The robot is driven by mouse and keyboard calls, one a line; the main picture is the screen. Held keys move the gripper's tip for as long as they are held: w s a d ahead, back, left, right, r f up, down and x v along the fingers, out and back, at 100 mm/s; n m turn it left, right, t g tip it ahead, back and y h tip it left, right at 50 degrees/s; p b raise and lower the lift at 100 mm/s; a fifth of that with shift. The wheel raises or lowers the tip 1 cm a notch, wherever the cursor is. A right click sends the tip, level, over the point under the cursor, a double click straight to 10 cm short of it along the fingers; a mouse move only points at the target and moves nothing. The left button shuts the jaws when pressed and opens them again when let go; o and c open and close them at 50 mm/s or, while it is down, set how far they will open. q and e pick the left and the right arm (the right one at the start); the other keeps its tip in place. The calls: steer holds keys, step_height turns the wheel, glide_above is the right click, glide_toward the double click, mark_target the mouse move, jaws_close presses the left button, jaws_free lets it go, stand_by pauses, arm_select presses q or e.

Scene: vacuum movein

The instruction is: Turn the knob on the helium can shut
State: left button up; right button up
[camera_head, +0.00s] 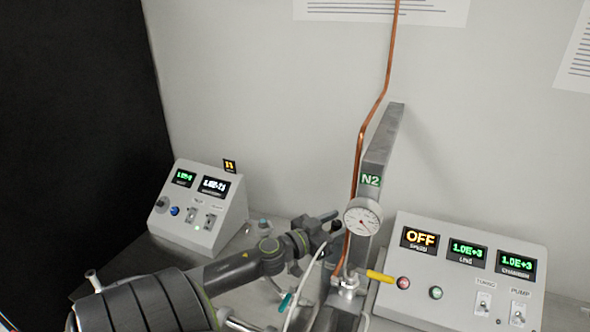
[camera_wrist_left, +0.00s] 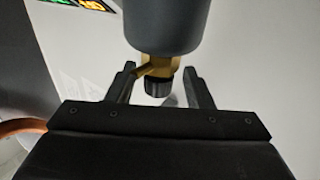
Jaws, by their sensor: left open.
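In the left wrist view a dark grey cylinder (camera_wrist_left: 165,22), which looks like the helium can, comes in from the top edge. A brass fitting (camera_wrist_left: 157,66) sits on its end, with a short black knob (camera_wrist_left: 158,87) below it in the picture. My left gripper (camera_wrist_left: 160,72) is open, with one finger on each side of the fitting and knob; gaps show on both sides. In the head view my left gripper (camera_head: 328,224) is beside the gauge post, small and partly hidden by its own wrist. I cannot make out the can there. My right gripper is not in view.
A round gauge (camera_head: 363,217) and copper pipe (camera_head: 363,130) run along the N2 post (camera_head: 385,145), close to my gripper. A yellow-handled valve (camera_head: 381,276) is below. Control boxes stand left (camera_head: 190,228) and right (camera_head: 460,301). A wall closes the back.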

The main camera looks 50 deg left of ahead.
mark_target(332, 229)
arm_select(q)
steer(key=shift+s+a+f+b, duration=0.1)
steer(key=shift+s+f+b, duration=0.1)
steer(key=shift+s+b, duration=0.95)
steer(key=shift+s+f+b, duration=0.2)
steer(key=shift+s+b, duration=0.5)
steer(key=shift+b, duration=0.7)
steer(key=shift+s+r, duration=0.15)
steer(key=shift+s, duration=0.25)
steer(key=s, duration=1.1)
steer(key=shift+a+r+p, duration=0.2)
steer(key=shift+a+p, duration=0.15)
steer(key=shift+a, duration=0.05)
